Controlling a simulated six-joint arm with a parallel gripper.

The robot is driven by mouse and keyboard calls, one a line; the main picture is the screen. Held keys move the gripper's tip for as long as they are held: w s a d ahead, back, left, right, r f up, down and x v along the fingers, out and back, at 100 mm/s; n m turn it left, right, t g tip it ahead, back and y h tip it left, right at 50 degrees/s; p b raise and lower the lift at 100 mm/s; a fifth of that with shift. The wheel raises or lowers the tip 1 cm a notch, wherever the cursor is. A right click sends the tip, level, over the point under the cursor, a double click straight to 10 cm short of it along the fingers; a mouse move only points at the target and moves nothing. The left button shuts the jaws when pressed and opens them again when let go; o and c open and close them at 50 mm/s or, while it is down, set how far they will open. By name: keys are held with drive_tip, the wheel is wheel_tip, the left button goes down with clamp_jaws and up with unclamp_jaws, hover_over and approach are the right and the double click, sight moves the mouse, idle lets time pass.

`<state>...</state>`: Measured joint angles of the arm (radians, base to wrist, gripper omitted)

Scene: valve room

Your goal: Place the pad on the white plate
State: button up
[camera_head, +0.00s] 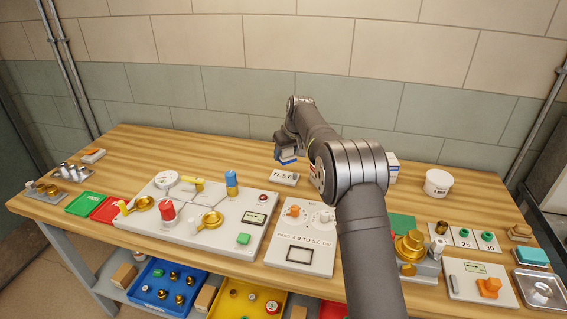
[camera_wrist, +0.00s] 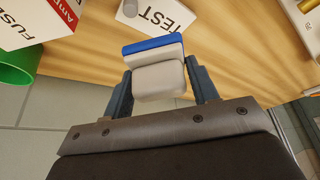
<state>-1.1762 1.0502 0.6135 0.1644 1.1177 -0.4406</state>
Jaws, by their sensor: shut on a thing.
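My gripper (camera_head: 288,156) is at the back of the bench, near the white plate marked TEST (camera_head: 284,178). Its fingers (camera_wrist: 160,72) are shut on the pad (camera_wrist: 158,80), a small block with a blue edge, a white layer and a pale grey body. The pad's blue part also shows in the head view (camera_head: 287,161), just behind and above the plate.
A valve panel (camera_head: 205,215) and a grey control panel (camera_head: 300,235) stand in front of the plate. A FUSE box (camera_wrist: 40,22) and green cup (camera_wrist: 14,64) show in the wrist view. A white tub (camera_head: 438,184) stands right. Bare wood (camera_head: 230,150) lies left of the plate.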

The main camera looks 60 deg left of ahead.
sight(283, 162)
drive_tip(key=shift+s+a+f, duration=0.3)
drive_tip(key=shift+a+f, duration=0.05)
drive_tip(key=shift+a, duration=0.05)
drive_tip(key=shift+f, duration=1.9)
drive_tip(key=shift+f, duration=0.2)
drive_tip(key=shift+f, duration=0.1)
drive_tip(key=o, duration=1)
drive_tip(key=shift+c, duration=0.2)
drive_tip(key=v, duration=1.2)
drive_tip(key=shift+r, duration=0.3)
